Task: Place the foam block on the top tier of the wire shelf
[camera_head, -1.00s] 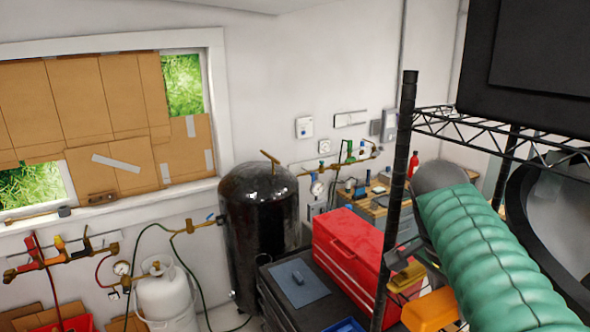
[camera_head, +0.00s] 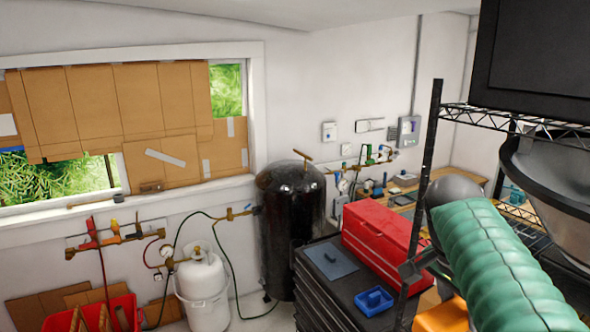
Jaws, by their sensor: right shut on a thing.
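The wire shelf (camera_head: 478,116) stands at the right, with a dark upright post and a wire top tier. My right arm, in a green ribbed sleeve, comes in from the lower right. My right gripper (camera_head: 424,268) is dark and partly hidden, low beside the shelf post and below the top tier. It is shut on an orange block (camera_head: 443,317), seemingly the foam block, cut off by the bottom edge; the contact is hard to see. My left gripper is out of view.
A large black box (camera_head: 535,58) occupies the visible top tier. A grey funnel-like vessel (camera_head: 553,180) is beneath. A red toolbox (camera_head: 378,238) and blue tray (camera_head: 374,299) sit on a dark cabinet. A black tank (camera_head: 291,225) and white cylinder (camera_head: 202,280) stand left.

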